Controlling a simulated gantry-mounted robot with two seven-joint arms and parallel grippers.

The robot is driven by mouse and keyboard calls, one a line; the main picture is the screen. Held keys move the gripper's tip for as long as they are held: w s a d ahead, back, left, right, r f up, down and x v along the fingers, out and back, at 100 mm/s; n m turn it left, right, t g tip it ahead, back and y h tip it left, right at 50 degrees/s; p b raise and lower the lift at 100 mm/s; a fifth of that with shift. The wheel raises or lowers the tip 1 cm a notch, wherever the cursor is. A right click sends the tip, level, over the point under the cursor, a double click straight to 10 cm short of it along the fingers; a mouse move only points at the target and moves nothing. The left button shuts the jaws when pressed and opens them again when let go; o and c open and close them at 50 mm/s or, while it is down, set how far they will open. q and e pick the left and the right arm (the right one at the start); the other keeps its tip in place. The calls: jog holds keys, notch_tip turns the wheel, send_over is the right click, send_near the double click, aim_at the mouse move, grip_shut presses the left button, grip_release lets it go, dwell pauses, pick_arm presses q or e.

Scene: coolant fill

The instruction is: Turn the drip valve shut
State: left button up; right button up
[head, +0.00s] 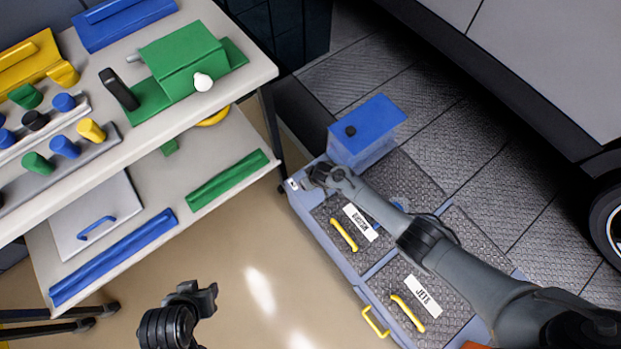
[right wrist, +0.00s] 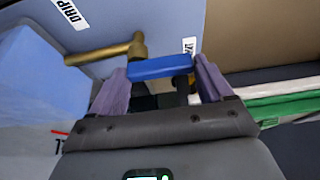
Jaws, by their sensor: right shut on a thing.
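The drip valve shows in the right wrist view as a blue lever handle (right wrist: 160,67) beside a brass pipe (right wrist: 108,53). The pipe comes out of a grey-blue wall with a label reading DRIP (right wrist: 70,12). My right gripper (right wrist: 165,80) has its two purple fingers at either end of the blue handle and is shut on it. In the head view my right gripper (head: 316,176) is at the near corner of the blue-lidded tank, and the valve is hidden there. My left gripper (head: 208,298) hangs empty over the floor; its finger gap is unclear.
The blue-lidded tank (head: 362,128) with a black cap stands at the end of a grey-blue cart (head: 297,198). The cart has textured panels with yellow handles. A two-level workbench (head: 245,68) with coloured parts is at left. A vehicle (head: 550,60) is at right. Open floor lies between bench and cart.

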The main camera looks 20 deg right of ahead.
jog(key=o, duration=1)
jog(key=shift+c, duration=0.2)
jog(key=shift+s+r+p, duration=0.15)
jog(key=shift+r+p, duration=0.45)
jog(key=p+v, duration=0.6)
jog(key=v, duration=0.3)
jog(key=shift+r+p, duration=0.25)
jog(key=shift+p, duration=0.1)
jog(key=shift+s, duration=0.15)
